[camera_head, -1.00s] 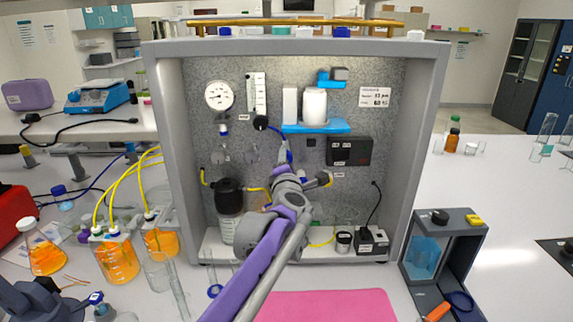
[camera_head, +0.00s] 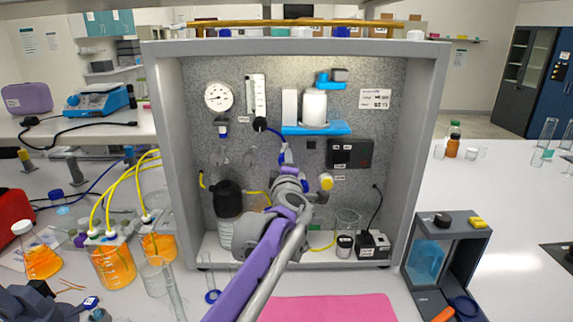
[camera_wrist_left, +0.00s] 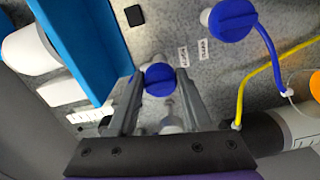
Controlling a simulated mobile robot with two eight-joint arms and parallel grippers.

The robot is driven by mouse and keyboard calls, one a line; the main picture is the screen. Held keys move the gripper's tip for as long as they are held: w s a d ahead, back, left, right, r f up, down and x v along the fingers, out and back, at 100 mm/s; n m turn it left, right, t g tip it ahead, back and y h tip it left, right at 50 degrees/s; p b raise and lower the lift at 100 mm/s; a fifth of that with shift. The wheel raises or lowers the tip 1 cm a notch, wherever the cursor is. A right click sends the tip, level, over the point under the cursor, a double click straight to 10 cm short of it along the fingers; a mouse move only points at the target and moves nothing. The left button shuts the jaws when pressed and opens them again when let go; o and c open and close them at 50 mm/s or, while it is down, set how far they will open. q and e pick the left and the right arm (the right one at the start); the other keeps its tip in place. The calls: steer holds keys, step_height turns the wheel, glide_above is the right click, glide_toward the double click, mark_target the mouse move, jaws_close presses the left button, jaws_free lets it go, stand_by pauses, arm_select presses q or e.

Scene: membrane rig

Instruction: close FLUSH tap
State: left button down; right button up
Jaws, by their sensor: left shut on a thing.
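My left gripper (camera_wrist_left: 160,98) is shut on a round blue tap knob (camera_wrist_left: 160,79), which sits between its two fingers in the left wrist view. Two small white labels (camera_wrist_left: 194,51) are on the panel just beyond the knob; I cannot read them, so I cannot tell from them which tap this is. A second blue knob (camera_wrist_left: 232,19) with a blue tube stands apart at the upper right. In the head view my left arm reaches up into the grey rig (camera_head: 428,110) and hides much of the tap area.
A blue shelf (camera_head: 317,128) with a white bottle (camera_head: 315,106) is above the gripper. A yellow knob (camera_head: 327,182) is close at its right. A dark-capped vessel (camera_head: 229,200) stands left of the arm. Flasks with orange liquid (camera_head: 113,266) stand outside at left. A pink mat (camera_head: 335,308) lies in front.

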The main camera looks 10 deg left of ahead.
stand_by(0.3)
arm_select(q)
steer(key=shift+c, duration=1.7)
jaws_free()
steer(key=s+d+b, duration=0.1)
steer(key=s+d, duration=0.1)
steer(key=s, duration=0.8)
steer(key=shift+s, duration=0.3)
